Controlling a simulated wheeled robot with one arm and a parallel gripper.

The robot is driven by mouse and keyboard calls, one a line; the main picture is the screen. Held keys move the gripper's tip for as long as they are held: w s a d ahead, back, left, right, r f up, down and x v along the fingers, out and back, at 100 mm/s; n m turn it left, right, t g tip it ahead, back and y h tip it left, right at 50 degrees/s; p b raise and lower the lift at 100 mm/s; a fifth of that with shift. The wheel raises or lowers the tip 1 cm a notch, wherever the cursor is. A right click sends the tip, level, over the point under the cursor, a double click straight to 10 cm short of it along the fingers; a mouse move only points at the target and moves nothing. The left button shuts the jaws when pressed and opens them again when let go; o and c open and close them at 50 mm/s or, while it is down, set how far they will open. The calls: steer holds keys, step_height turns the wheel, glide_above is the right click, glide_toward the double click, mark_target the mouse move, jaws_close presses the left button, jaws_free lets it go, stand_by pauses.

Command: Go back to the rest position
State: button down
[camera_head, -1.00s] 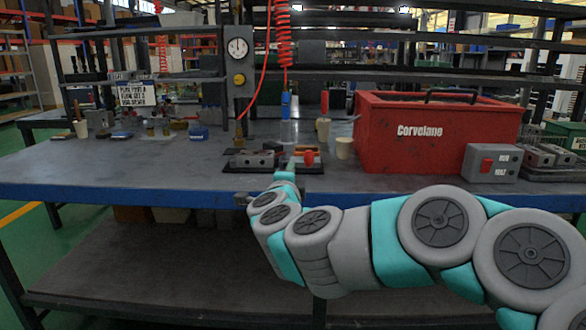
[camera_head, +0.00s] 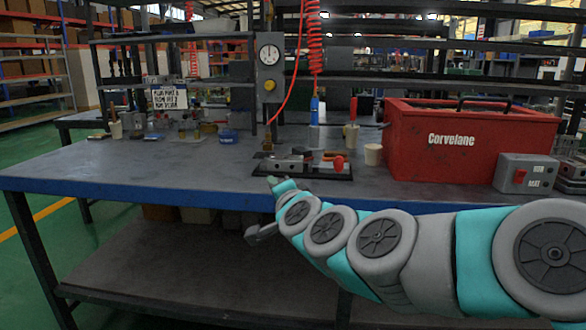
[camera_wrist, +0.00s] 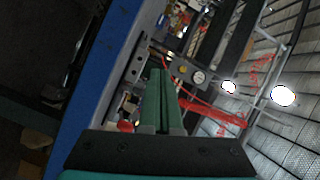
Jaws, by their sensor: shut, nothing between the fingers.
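My gripper shows in the wrist view (camera_wrist: 160,100) with its two green fingers together and nothing between them. In the head view my teal and grey arm reaches in from the lower right. Its wrist end is in front of the workbench's blue front edge (camera_head: 110,192), clear of the valve block (camera_head: 290,163). The fingertips are hard to make out in the head view. The valve block, grey with a red knob (camera_head: 338,163), lies on a dark plate on the bench.
A red toolbox (camera_head: 470,145) and a grey switch box (camera_head: 525,174) stand at the right of the bench. A pale cup (camera_head: 373,154) and a gauge post (camera_head: 270,75) stand behind the block. The bench's left front is clear. A lower shelf (camera_head: 170,260) lies below.

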steer(key=s+d+f+n+g, duration=0.3)
steer(key=s+f+n+g, duration=0.65)
steer(key=s+f, duration=0.8)
steer(key=s+d+f+g+h, duration=0.2)
steer(key=s+d, duration=0.5)
steer(key=s, duration=0.4)
steer(key=s+d+f+g+h, duration=0.3)
steer(key=s+d+f+g, duration=0.2)
steer(key=s+d, duration=0.3)
steer(key=s+g, duration=0.1)
steer(key=s, duration=0.2)
steer(key=shift+s+d+f+n+h, duration=0.2)
steer(key=shift+s+d+n+h, duration=0.05)
steer(key=shift+s+n+h, duration=0.1)
